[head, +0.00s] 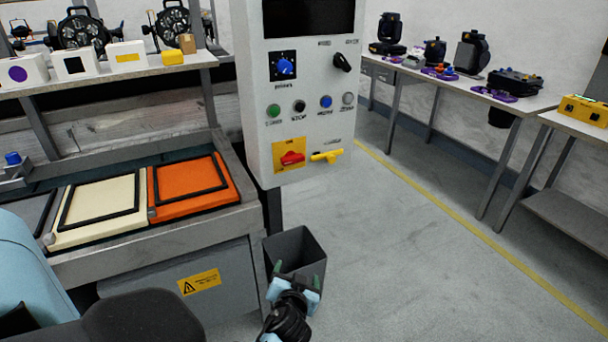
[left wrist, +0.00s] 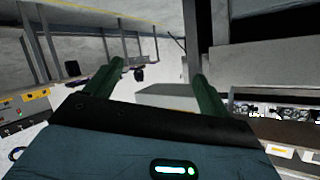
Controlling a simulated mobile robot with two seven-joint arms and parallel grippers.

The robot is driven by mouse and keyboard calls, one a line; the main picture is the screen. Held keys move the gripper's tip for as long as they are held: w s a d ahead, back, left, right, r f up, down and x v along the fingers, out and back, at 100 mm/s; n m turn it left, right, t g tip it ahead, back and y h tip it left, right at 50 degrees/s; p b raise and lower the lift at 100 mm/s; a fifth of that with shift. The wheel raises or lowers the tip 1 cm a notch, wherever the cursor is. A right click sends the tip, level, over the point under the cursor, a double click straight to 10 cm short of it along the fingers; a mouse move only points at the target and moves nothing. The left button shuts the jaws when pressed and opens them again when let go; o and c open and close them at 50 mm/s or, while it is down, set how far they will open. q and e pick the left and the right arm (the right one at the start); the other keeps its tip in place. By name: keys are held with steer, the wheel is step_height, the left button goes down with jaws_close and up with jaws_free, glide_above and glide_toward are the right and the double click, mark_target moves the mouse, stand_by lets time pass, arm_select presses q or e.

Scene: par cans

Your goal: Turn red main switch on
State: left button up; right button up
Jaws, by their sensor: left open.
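The red main switch (head: 292,158) is a rotary handle on a yellow plate (head: 281,166), low on the front of the grey control cabinet (head: 262,110). Its handle looks roughly level, slightly tilted. My left gripper (head: 296,277) is below the cabinet in the head view, well apart from the switch, in front of a dark grey bin. Its green fingers are spread with nothing between them. They also show in the left wrist view (left wrist: 158,72); I cannot make out the switch there. My right gripper is not in view.
A yellow handle (head: 327,156) sits just right of the switch; buttons, a blue knob (head: 285,66) and a black knob (head: 342,62) are above. The bin (head: 312,246) stands below the cabinet. A bench with cream and orange panels (head: 188,184) is left. Floor to the right is clear.

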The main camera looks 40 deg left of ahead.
arm_select(q)
steer(key=w+a+r+n+g+y+b, duration=0.1)
steer(key=w+a+r+n+y+b, duration=0.1)
steer(key=r, duration=0.4)
steer(key=w+a+r+n+g+y+b, duration=0.1)
steer(key=w+a+r+n+y+b, duration=0.1)
steer(key=w+r, duration=0.4)
steer(key=w+a+r+n+g+y+b, duration=0.1)
steer(key=w+a+r+n+y+b, duration=0.2)
steer(key=r+n, duration=0.3)
step_height(320, 180, up, 2)
steer(key=shift+w+r+g+y+b, duration=0.2)
steer(key=shift+w+g+y+b, duration=0.2)
steer(key=shift+w+y+b, duration=0.25)
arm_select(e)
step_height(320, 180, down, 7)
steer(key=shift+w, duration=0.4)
arm_select(q)
steer(key=shift+w, duration=0.15)
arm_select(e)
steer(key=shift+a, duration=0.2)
